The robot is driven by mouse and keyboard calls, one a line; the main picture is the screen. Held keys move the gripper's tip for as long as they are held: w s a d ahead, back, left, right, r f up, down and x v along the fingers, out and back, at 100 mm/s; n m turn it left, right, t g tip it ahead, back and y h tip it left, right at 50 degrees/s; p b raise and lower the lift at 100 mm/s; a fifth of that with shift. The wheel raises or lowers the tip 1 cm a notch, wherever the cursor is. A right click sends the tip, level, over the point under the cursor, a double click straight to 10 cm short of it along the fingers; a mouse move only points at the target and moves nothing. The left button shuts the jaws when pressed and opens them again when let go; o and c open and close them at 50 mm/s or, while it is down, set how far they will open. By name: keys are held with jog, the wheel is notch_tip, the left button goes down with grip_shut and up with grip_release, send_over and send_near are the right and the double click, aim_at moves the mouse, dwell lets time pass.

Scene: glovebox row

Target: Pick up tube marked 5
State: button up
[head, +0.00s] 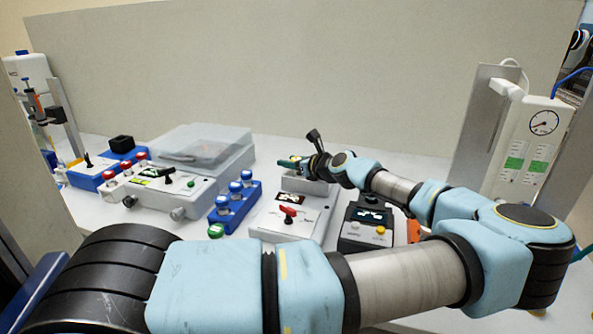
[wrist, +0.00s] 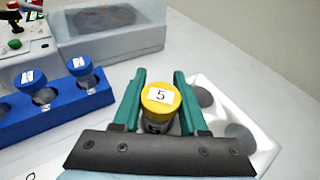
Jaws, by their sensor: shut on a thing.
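The tube marked 5 (wrist: 160,98) has a yellow cap with a white label reading 5, and its clear body shows below the cap in the wrist view. My gripper (wrist: 158,78) has its two teal fingers on either side of the tube and is shut on it. The tube stands roughly upright, over or in the white rack (wrist: 263,148) with round holes. I cannot tell whether its lower end is clear of the rack. In the head view my gripper (head: 290,163) is above the pale rack, and the tube cannot be made out there.
A blue rack (wrist: 68,118) of blue-capped tubes stands to the left in the wrist view. A grey box with a clear lid (head: 205,147) is behind it. A panel with a red switch (head: 288,215) and a dark device (head: 366,227) stand in front.

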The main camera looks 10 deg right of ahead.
grip_shut()
